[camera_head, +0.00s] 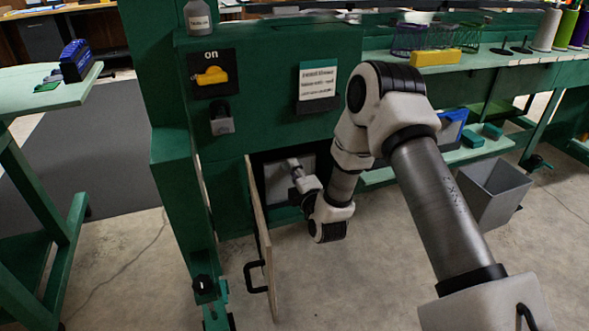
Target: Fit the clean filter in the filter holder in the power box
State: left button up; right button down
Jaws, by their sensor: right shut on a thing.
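The green power box (235,185) has its door (261,235) swung open toward me. In the dark opening stands a pale grey square panel with a dark edge, which looks like the clean filter (276,187). My right arm reaches down from the right, and my right gripper (295,166) is at the opening, shut on this filter. Fingertips and grip point are small and partly hidden. The filter holder is hidden behind the filter and arm, so I cannot tell whether the filter sits in it. My left gripper is not in view.
A yellow switch (210,75) under the word "on", a padlock (221,118) and a notice (318,82) are on the green panel above. A grey bin (490,190) stands at the right. A green table (40,95) is at the left. The floor in front is clear.

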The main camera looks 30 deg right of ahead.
jog(key=shift+f, duration=0.1)
jog(key=shift+f, duration=0.15)
jog(key=c, duration=1.1)
grip_release()
jog(key=v, duration=1.2)
